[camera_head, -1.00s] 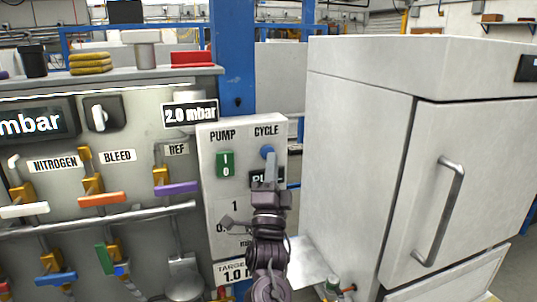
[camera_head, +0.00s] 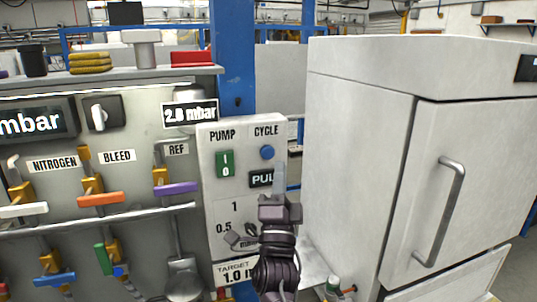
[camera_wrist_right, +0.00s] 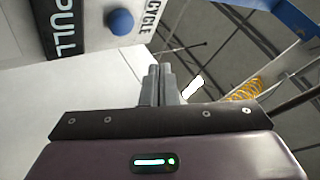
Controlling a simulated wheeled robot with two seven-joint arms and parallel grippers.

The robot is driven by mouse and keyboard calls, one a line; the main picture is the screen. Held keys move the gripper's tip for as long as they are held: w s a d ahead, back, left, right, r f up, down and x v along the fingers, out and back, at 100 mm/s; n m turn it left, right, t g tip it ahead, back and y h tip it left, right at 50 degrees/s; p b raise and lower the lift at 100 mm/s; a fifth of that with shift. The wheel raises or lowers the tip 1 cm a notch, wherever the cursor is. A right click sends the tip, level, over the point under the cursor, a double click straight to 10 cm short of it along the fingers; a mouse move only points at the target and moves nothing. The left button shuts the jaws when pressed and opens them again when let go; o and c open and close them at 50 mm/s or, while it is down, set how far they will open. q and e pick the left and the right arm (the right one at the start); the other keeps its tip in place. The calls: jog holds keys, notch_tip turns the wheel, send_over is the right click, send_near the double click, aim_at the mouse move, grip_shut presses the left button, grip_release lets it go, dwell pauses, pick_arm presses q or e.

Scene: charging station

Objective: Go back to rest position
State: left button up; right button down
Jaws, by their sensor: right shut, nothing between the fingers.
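My right gripper (camera_head: 280,178) is in front of the right edge of the white pump control box (camera_head: 213,188), below the blue CYCLE button (camera_head: 267,153). Its fingers are together and hold nothing. In the right wrist view the closed fingers (camera_wrist_right: 160,70) point past the box's edge, and the blue button (camera_wrist_right: 120,22) shows at upper left, apart from them. The gripper partly covers the box's lower right part and the PULL label. My left gripper is not in view.
A large white cabinet (camera_head: 360,150) with a metal handle (camera_head: 440,210) stands close on the right. On the left is a valve panel (camera_head: 130,130) with coloured handles. A blue post (camera_head: 233,60) rises behind the box. A yellow coiled hose (camera_wrist_right: 243,91) shows in the right wrist view.

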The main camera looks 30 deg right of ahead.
dwell(0.4)
jog(key=w+a+f+n+g+y, duration=0.1)
jog(key=a+f+n+g+y, duration=0.15)
jog(key=f+n+y, duration=0.4)
jog(key=w+a+f+n+g+y, duration=0.1)
jog(key=a+f+n+y, duration=0.2)
jog(key=f+n+y, duration=0.4)
jog(key=s+a+f+n+g+y, duration=0.1)
jog(key=s+a+f+n+g, duration=0.25)
jog(key=f, duration=0.35)
jog(key=s+a+f+n+g+y, duration=0.1)
jog(key=s+a+f+n+g, duration=0.2)
jog(key=f, duration=0.4)
jog(key=s+f+n+g, duration=0.3)
jog(key=s+f+g, duration=0.1)
jog(key=s, duration=0.4)
jog(key=s+f+n+g, duration=0.2)
jog(key=s+f+g, duration=0.2)
jog(key=s, duration=0.3)
notch_tip(320, 180, down, 29)
jog(key=s+g, duration=0.1)
jog(key=s, duration=0.1)
jog(key=s+d+f+g, duration=0.1)
jog(key=s+d+f, duration=0.2)
jog(key=s+f, duration=1.5)
jog(key=shift+s+f, duration=0.35)
jog(key=shift+s, duration=0.45)
